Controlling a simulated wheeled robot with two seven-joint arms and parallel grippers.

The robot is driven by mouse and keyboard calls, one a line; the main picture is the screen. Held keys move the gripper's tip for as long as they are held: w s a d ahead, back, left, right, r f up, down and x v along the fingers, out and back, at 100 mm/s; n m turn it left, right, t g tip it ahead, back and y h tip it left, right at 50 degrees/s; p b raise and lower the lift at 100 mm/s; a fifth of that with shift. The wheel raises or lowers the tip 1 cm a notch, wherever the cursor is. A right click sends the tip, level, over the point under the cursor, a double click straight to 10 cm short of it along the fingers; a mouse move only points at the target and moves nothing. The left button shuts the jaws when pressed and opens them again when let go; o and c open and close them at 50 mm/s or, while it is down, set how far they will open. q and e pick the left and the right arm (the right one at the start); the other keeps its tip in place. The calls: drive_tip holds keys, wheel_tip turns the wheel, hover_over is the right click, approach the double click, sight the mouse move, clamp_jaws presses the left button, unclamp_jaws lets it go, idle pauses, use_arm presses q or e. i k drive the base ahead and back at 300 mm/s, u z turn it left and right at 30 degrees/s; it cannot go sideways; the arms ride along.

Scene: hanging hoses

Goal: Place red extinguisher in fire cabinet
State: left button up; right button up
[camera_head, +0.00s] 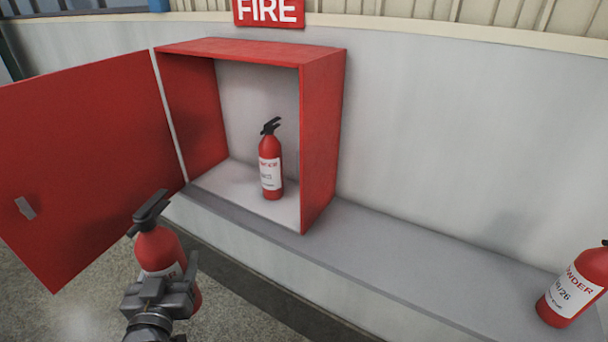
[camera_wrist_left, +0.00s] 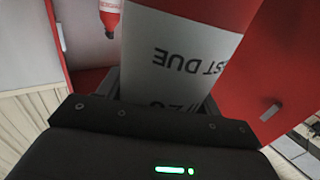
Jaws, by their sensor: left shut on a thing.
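My left gripper (camera_head: 158,296) is shut on a red extinguisher (camera_head: 158,246) with a black handle and a white label. It holds this extinguisher nearly upright, in front of the cabinet and near the open door. The held extinguisher fills the middle of the left wrist view (camera_wrist_left: 185,62), its label upside down. The red fire cabinet (camera_head: 322,140) is open. A second red extinguisher (camera_head: 271,172) stands upright inside, right of the middle of the cabinet floor. A third red extinguisher (camera_head: 575,290) stands on the ledge at the far right, partly cut off. My right gripper is not in view.
The red cabinet door (camera_head: 85,150) is swung wide to the left. A red FIRE sign (camera_head: 268,12) is above the cabinet. The grey ledge (camera_head: 400,255) is clear between cabinet and right extinguisher. The left part of the cabinet floor (camera_head: 222,182) is free.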

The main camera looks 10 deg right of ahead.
sight(246, 189)
drive_tip(key=z, duration=0.5)
drive_tip(key=i, duration=0.9)
drive_tip(key=z, duration=0.15)
